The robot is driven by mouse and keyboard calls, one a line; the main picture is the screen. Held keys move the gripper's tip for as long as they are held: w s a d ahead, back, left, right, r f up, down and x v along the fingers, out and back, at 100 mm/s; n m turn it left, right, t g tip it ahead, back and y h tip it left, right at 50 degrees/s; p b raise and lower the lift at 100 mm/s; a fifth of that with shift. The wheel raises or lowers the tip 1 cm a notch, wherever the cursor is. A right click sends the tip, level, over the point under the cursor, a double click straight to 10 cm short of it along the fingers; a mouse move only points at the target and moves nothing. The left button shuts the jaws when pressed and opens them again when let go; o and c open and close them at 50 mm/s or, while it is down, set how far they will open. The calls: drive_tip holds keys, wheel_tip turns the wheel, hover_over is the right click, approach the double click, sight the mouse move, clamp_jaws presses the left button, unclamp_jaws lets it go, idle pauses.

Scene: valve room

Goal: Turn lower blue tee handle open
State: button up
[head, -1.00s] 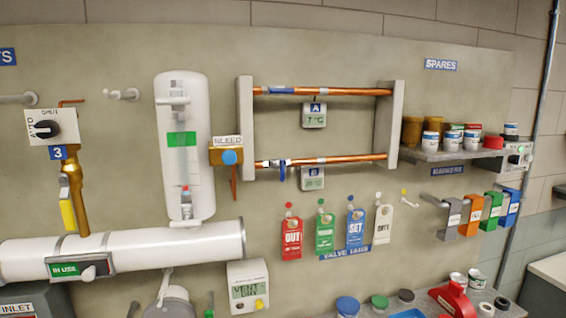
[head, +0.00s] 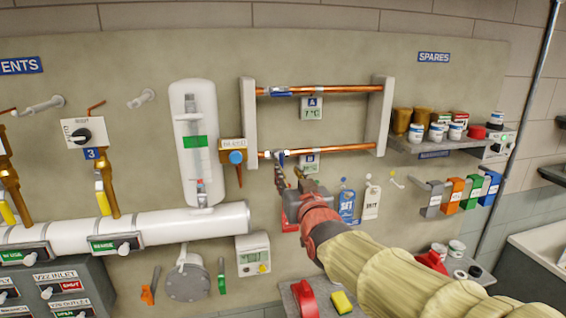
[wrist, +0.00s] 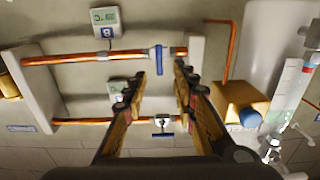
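The lower blue tee handle (head: 281,158) sits on the lower copper pipe (head: 335,149), near its left end. In the wrist view, which is upside down, this handle (wrist: 159,60) stands crosswise to its pipe. My gripper (head: 289,172) is just below and in front of it in the head view. In the wrist view my gripper (wrist: 161,70) is open, with one fingertip on each side of the handle in the picture; contact cannot be told. The upper blue handle (head: 282,94) lies along the upper pipe (head: 340,90).
A yellow block with a blue knob (head: 236,157) is left of the pipe frame. Tags (head: 347,205) hang below, partly behind my arm. Displays A (head: 311,107) and B (head: 309,162) hang under the pipes. A spares shelf (head: 415,146) is at right.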

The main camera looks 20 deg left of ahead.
sight(282, 161)
drive_tip(key=shift+p+x, duration=0.8)
drive_tip(key=shift+x, duration=3.15)
drive_tip(key=shift+d, duration=0.15)
drive_tip(key=shift+c, duration=0.9)
clamp_jaws()
